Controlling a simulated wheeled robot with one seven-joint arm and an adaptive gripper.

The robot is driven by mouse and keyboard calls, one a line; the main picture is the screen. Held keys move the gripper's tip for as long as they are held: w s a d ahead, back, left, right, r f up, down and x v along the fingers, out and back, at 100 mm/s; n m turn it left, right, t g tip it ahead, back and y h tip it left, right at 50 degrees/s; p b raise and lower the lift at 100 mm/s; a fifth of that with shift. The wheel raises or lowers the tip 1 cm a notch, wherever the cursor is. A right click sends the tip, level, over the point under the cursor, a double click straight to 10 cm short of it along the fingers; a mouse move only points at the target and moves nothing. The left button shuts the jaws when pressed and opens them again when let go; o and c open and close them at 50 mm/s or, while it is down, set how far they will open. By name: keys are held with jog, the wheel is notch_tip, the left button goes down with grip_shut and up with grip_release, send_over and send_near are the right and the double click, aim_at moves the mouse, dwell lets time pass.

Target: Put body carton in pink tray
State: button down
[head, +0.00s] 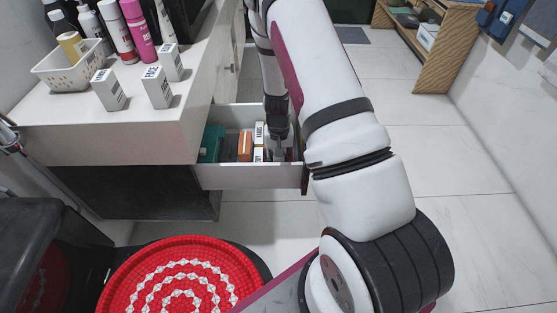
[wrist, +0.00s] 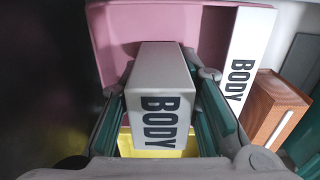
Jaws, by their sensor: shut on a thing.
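My gripper (wrist: 163,115) is shut on a white body carton (wrist: 160,68), with a finger on each side of it. The carton's end with the black word BODY faces the wrist camera. The pink tray (wrist: 118,28) lies behind and below the carton in the wrist view; whether the carton touches its floor I cannot tell. A second white BODY carton (wrist: 246,45) is just right of the pink tray. In the head view my gripper (head: 279,150) reaches down into the open drawer (head: 225,177), where my arm hides most of the tray.
A brown-orange box (wrist: 272,108) lies right of the second carton, and a yellow thing (wrist: 125,143) shows below the held one. A teal box (head: 210,143) is at the drawer's left. Several cartons and a white basket (head: 72,73) stand on the counter. A red round stool (head: 180,280) is in front.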

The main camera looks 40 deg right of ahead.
jog(key=shift+f, duration=0.2)
jog(key=c, duration=1.2)
grip_release()
jog(key=shift+r, duration=0.1)
notch_tip(320, 180, up, 12)
jog(key=p, duration=0.4)
jog(key=shift+r, duration=0.1)
jog(key=s+a+r+n+y, duration=0.1)
jog(key=s+a+r, duration=0.25)
jog(key=r, duration=0.45)
jog(key=s+a+r+n, duration=0.1)
jog(key=s+a+r, duration=0.2)
jog(key=a+r, duration=0.3)
jog(key=s+a+r+n+y, duration=0.1)
jog(key=s+a+r, duration=0.2)
jog(key=r, duration=0.6)
jog(key=s+a+r+n, duration=0.1)
jog(key=s+r, duration=0.1)
jog(key=s, duration=0.5)
jog(key=s+a+r+n+h, duration=0.1)
jog(key=s+r, duration=0.2)
jog(key=s, duration=0.5)
jog(key=s+a+r+n+h, duration=0.1)
jog(key=s+r, duration=0.2)
jog(key=s, duration=0.5)
jog(key=shift+a+n+t, duration=0.1)
jog(key=shift+n+t, duration=0.2)
